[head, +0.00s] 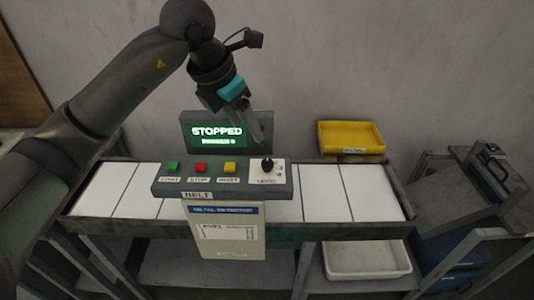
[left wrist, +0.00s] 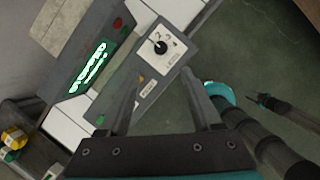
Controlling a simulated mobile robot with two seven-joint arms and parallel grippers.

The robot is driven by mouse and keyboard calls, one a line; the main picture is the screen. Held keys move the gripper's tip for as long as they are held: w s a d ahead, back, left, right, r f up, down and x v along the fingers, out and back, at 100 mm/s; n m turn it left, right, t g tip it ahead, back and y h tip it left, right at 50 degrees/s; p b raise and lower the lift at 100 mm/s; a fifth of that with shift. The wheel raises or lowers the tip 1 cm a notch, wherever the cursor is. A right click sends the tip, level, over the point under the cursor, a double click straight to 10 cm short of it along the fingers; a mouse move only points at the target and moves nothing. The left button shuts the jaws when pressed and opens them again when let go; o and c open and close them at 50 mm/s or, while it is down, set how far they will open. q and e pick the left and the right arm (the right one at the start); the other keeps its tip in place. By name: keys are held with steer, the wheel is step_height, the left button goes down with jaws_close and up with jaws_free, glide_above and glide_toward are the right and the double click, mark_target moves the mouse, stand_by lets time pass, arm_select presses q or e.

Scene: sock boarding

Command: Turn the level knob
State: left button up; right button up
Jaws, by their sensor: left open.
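The level knob (head: 267,165) is a black knob on a white dial plate at the right end of the grey belt control panel (head: 172,190). It also shows in the left wrist view (left wrist: 160,47), beyond the fingertips. My left gripper (head: 250,128) hangs above and slightly left of the knob, tilted down towards it. Its two fingers are spread in the left wrist view, with nothing between them. They look apart from the knob.
Green (head: 173,167), red (head: 201,167) and yellow (head: 229,168) buttons sit left of the knob. A screen (head: 217,133) behind them reads "STOPPED". A white-slatted belt (head: 320,192) runs behind the panel. A yellow bin (head: 350,137) stands at the back right, a white tray (head: 367,260) below.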

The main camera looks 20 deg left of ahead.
mark_target(267, 162)
arm_select(q)
steer(key=x, duration=1.3)
steer(key=shift+d+r, duration=0.1)
steer(key=shift+d, duration=0.05)
steer(key=shift+c, duration=0.4)
jaws_close()
